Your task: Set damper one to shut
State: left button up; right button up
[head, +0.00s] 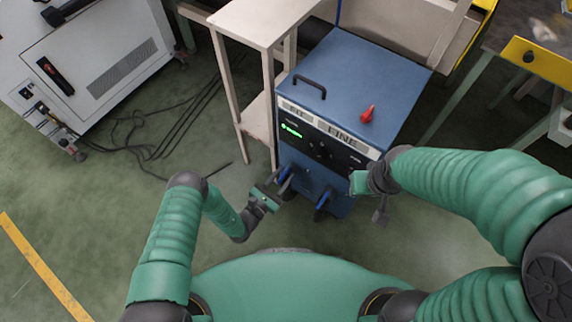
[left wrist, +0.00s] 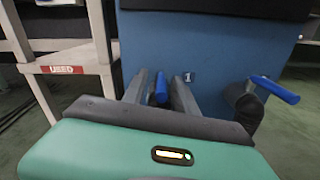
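A blue cabinet (head: 360,75) stands ahead of me, with two dark levers with blue handles low on its front. The left blue handle (left wrist: 161,86) sits just left of a small "1" label (left wrist: 189,77). The right blue handle (left wrist: 275,89) sticks out sideways to the right on a dark lever. My left gripper (left wrist: 160,92) is open, with one finger on each side of the left handle and visible gaps beside it. In the head view this handle (head: 284,174) is partly covered by the gripper. My right gripper (head: 358,183) is in front of the cabinet's right side; its fingers are unclear.
A red knob (head: 367,114) and a black grab bar (head: 309,86) are on the cabinet top. A beige table (head: 255,22) stands close on the left. Dark cables (head: 165,135) lie on the floor by a grey machine (head: 95,60).

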pick_arm(q)
grip_shut()
dwell(1.4)
